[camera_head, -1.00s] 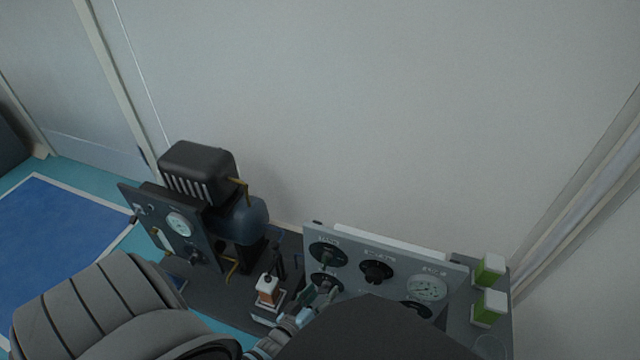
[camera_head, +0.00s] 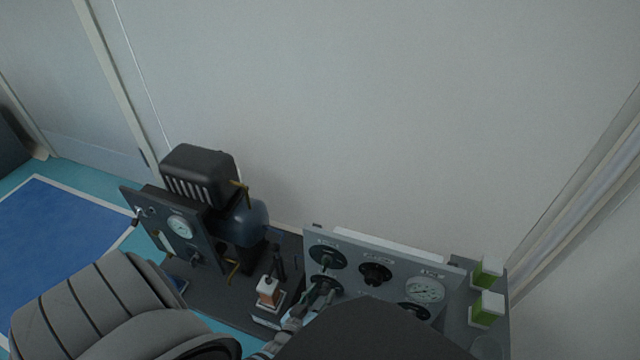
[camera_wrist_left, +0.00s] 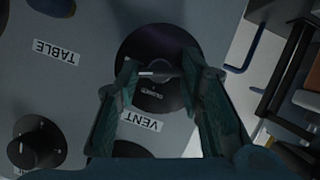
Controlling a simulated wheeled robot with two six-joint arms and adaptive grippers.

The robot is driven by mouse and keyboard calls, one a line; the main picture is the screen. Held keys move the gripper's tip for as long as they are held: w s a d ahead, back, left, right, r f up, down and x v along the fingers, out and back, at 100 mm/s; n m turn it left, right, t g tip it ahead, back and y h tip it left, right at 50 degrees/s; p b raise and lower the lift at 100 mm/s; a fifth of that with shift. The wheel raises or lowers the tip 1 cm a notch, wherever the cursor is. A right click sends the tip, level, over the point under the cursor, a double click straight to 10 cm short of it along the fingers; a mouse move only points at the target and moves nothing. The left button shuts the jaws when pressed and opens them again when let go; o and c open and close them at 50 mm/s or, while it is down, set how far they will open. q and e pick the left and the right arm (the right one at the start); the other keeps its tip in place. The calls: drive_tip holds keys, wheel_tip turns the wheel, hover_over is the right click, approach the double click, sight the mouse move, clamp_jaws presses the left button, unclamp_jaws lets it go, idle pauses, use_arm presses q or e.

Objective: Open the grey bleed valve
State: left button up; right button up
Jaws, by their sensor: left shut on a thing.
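I take this handle to be the grey bleed valve. My left gripper (camera_wrist_left: 160,76) has a fingertip on either side of it and is shut on it. In the head view my left gripper (camera_head: 322,292) is at the panel's lower left dial, which it partly hides. The right gripper is not in view.
A dark compressor (camera_head: 198,174) with a blue tank (camera_head: 243,222) and gauge board stands left of the panel. Two green-and-white blocks (camera_head: 487,308) are at the right. The wall is behind.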

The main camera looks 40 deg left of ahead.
use_arm(q)
drive_tip(key=shift+d+r+m+y+p, duration=0.1)
drive_tip(key=shift+m+y+p, duration=0.35)
drive_tip(key=shift+m, duration=0.25)
drive_tip(key=shift+m+g+y, duration=0.45)
drive_tip(key=shift+m+g, duration=0.05)
drive_tip(key=shift+m, duration=0.2)
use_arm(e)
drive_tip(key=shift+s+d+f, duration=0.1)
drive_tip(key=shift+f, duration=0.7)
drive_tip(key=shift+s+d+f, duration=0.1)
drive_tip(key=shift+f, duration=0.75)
use_arm(q)
drive_tip(key=o, duration=1.2)
drive_tip(key=shift+c, duration=0.2)
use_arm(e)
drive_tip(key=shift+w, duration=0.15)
use_arm(q)
wheel_tip(320, 180, up, 10)
